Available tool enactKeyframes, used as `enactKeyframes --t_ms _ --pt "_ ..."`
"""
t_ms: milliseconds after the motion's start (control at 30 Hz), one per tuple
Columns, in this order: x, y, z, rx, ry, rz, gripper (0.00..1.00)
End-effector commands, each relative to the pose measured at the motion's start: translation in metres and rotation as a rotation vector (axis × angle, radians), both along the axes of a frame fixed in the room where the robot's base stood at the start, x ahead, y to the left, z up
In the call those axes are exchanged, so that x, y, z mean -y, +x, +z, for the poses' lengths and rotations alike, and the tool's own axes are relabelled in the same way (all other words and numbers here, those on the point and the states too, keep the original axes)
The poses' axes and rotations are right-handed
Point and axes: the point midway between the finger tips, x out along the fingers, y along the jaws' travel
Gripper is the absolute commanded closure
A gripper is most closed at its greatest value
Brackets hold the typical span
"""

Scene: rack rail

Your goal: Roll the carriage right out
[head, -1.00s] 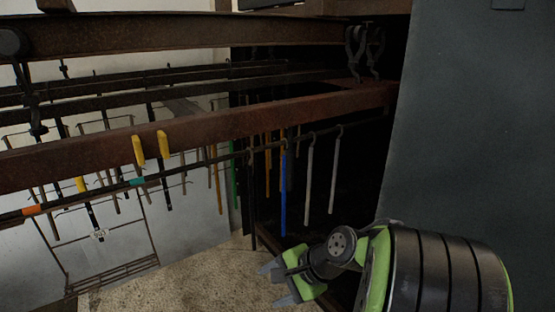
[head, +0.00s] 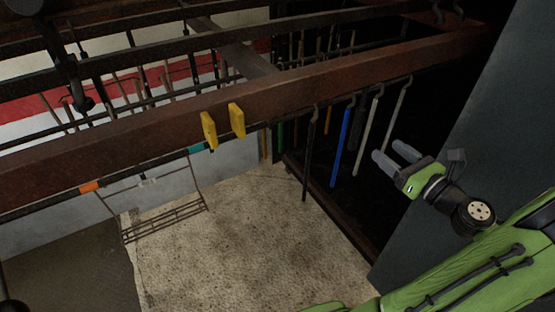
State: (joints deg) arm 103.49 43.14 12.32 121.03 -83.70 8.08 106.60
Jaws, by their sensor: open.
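A rusty red-brown beam (head: 140,125), which seems to be the carriage or part of it, runs from lower left to upper right. Two yellow blocks (head: 222,124) sit on its face near the middle. A thin dark rail below it has an orange band (head: 90,187) and a teal band (head: 196,149). Several rods hang at the right: a black one (head: 307,165), a blue one (head: 342,145) and pale ones (head: 367,137). My gripper (head: 391,155) is open and empty, right of the rods and below the beam, apart from the yellow blocks. Which parts roll cannot be told.
Dark upper bars (head: 200,48) run above and behind the beam. A wire frame (head: 165,222) hangs at the left. A dark grey panel (head: 480,120) stands on the right beside my arm. The speckled floor (head: 250,235) below is clear.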

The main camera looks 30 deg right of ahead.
Motion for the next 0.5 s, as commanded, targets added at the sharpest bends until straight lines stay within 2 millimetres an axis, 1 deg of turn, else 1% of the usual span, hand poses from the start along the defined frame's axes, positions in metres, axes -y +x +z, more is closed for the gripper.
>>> enactKeyframes --t_ms 33,100,500 --pt "-0.002 0.009 0.000 -0.001 -0.002 0.006 0.36" --pt "-0.002 0.020 0.000 -0.001 -0.002 0.006 0.36" --pt "-0.004 0.084 0.000 -0.001 -0.003 0.005 0.36"
